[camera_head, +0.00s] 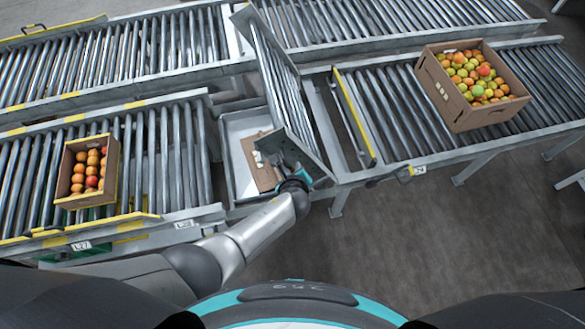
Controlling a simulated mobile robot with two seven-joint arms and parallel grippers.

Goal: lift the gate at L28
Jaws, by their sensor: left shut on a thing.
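The gate (279,82) is a steel roller section in the gap between two conveyor stretches. It stands tilted up, its rollers facing right and its side rail running from the back conveyor toward me. My left gripper (283,160) is at the gate's near end, shut on the gate; the fingertips are partly hidden by the wrist and the gate's frame. My right gripper is not in view.
A grey tray (228,150) under the gap holds a brown cardboard piece (258,172). A yellow-edged bar (354,116) stands right of the gap. The floor at lower right is clear.

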